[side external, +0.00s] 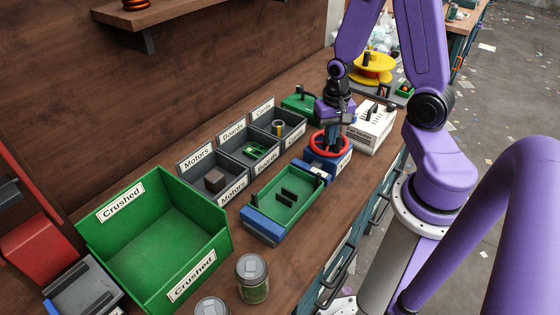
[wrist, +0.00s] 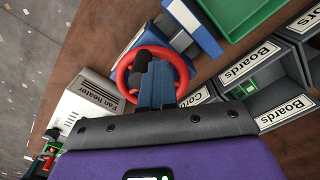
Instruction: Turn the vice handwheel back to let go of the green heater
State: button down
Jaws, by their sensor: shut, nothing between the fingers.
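The red handwheel (side external: 346,151) stands at the far end of the blue vice (side external: 263,228). An open green housing (side external: 300,213) with black upright parts inside lies between the vice's blue ends; I take it for the green heater. My gripper (side external: 331,137) is shut and empty, pointing down at the handwheel. In the wrist view its blue fingers (wrist: 158,66) reach over the inside of the red handwheel (wrist: 123,78), beside a dark knob (wrist: 140,60). Whether the fingers touch the knob or the rim I cannot tell. The housing's green edge (wrist: 236,22) shows at the top.
A white fan heater (side external: 372,128) stands close to the handwheel. Grey labelled bins (side external: 222,163) line the left side, with a green handled object (side external: 298,104) behind them. A large green Crushed crate (side external: 150,240) and a can (side external: 252,282) stand in front.

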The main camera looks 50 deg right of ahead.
jog(key=shift+s+d, duration=0.75)
jog(key=shift+s, duration=0.1)
jog(key=shift+w+a, duration=0.1)
jog(key=shift+a, duration=0.05)
jog(key=shift+w+a, duration=0.3)
jog(key=shift+w, duration=0.05)
jog(key=shift+r, duration=0.15)
notch_tip(320, 180, up, 9)
dwell(0.3)
